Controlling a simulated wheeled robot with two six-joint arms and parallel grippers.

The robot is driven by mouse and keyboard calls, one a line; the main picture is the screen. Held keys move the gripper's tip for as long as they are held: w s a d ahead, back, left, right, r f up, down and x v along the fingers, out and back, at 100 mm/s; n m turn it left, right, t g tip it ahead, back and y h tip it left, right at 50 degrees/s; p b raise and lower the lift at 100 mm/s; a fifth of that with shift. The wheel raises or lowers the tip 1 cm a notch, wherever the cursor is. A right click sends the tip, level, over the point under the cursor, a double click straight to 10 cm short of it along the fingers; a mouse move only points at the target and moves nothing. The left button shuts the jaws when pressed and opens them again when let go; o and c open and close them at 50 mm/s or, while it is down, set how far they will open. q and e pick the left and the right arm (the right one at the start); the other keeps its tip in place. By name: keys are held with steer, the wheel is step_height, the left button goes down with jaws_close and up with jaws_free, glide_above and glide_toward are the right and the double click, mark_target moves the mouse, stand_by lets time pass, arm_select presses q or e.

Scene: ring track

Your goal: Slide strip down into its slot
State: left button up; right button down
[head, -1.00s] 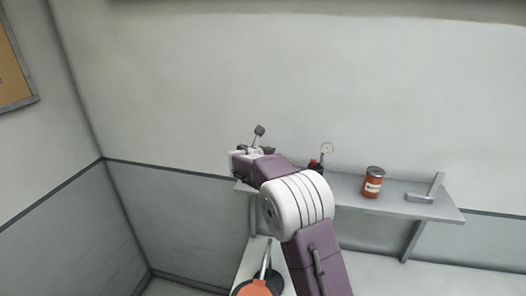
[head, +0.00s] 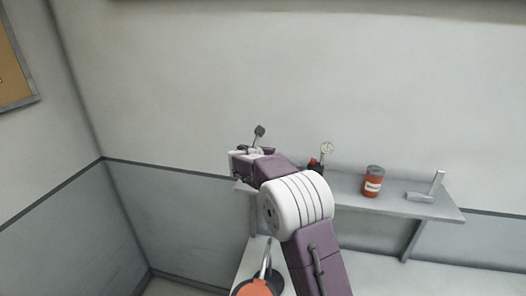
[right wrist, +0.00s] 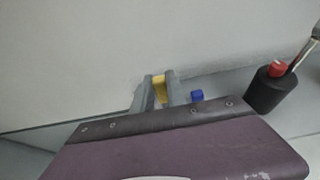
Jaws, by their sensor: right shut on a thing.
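My right gripper (right wrist: 159,80) shows in the right wrist view as two grey fingers shut on a small yellow piece (right wrist: 160,90). I take it to be the strip, but only a short part shows. The rest is hidden behind my purple gripper body. A small blue piece (right wrist: 197,95) shows just right of the fingers; I cannot tell what it belongs to. In the head view my right arm reaches up to the left end of the shelf, and its own wrist hides the fingertips and the strip. I cannot make out the slot. My left gripper is not in view.
A grey wall shelf (head: 335,190) holds a red can (head: 372,181), a grey angled bracket (head: 428,192) and a dark bottle with a red cap (right wrist: 277,80). An orange round thing (head: 255,288) is at the bottom edge. The wall is close behind the shelf.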

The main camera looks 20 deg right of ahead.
steer(key=shift+f+b, duration=2.2)
steer(key=shift+f, duration=0.2)
steer(key=c, duration=1.3)
jaws_free()
steer(key=shift+o, duration=0.2)
steer(key=shift+r, duration=0.1)
steer(key=shift+s+a+r, duration=0.1)
steer(key=shift+s+a, duration=0.1)
steer(key=shift+s, duration=0.05)
steer(key=b+v, duration=0.2)
steer(key=v, duration=0.6)
steer(key=shift+s+b, duration=0.15)
steer(key=shift+b, duration=0.2)
steer(key=shift+a+r, duration=0.1)
